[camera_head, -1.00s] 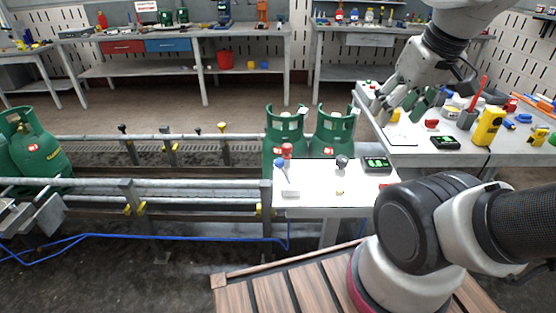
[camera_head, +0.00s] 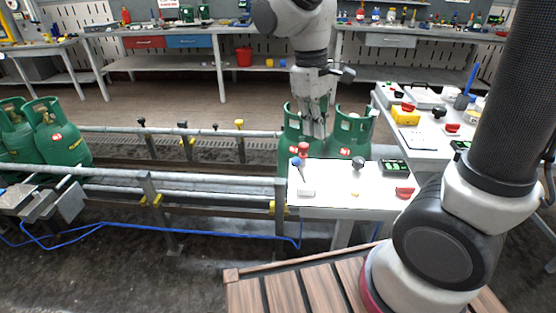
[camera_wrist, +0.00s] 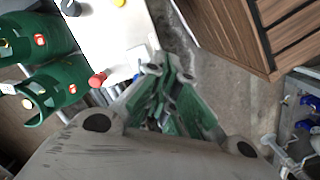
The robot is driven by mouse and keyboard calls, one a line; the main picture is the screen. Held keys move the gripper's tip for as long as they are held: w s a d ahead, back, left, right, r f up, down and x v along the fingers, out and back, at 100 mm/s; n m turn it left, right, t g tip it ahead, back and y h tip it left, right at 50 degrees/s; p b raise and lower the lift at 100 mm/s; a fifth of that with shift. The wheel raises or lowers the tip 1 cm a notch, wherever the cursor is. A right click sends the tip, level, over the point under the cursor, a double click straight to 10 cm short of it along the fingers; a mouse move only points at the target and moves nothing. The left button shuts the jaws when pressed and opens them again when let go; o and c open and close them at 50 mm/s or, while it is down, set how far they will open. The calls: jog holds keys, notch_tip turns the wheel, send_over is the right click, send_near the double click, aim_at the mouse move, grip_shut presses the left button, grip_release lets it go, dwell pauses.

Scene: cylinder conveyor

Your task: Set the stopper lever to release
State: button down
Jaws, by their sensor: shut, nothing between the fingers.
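The stopper lever appears to be the thin lever with a blue knob (camera_head: 296,162) at the left end of the white control table (camera_head: 330,190). It leans up and left from a pale base. My gripper (camera_head: 319,133) points down behind it and to its right in the head view, apart from the knob, with the green cylinders behind. It is shut and empty. In the wrist view its green-padded fingers (camera_wrist: 168,92) are together, and a small blue patch, perhaps the lever's knob, shows beside them, partly hidden. I cannot read the lever's marked setting.
A red knob (camera_head: 303,149) stands by the lever. A black knob (camera_head: 358,163), a display (camera_head: 393,167) and a red item (camera_head: 404,192) are further right on the table. Green cylinders (camera_head: 353,136) and conveyor rails (camera_head: 215,176) lie behind and left.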

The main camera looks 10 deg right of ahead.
jog(key=w+a+f+n+h, duration=0.1)
jog(key=w+a+f+n, duration=0.2)
jog(key=a, duration=0.4)
jog(key=w+a+f+n+h, duration=0.2)
jog(key=w+a+f+n, duration=0.1)
jog(key=w+a+n, duration=0.3)
jog(key=shift+a, duration=0.8)
send_near(300, 172)
jog(key=shift+w+a+f, duration=0.15)
jog(key=shift+a+f, duration=0.3)
jog(key=shift+f, duration=0.4)
jog(key=shift+w+a+f, duration=0.1)
jog(key=shift+a+f, duration=0.3)
jog(key=shift+f, duration=0.4)
jog(key=shift+w+a+f, duration=0.15)
jog(key=shift+a+f, duration=0.3)
jog(key=shift+f, duration=0.4)
jog(key=shift+r, duration=0.1)
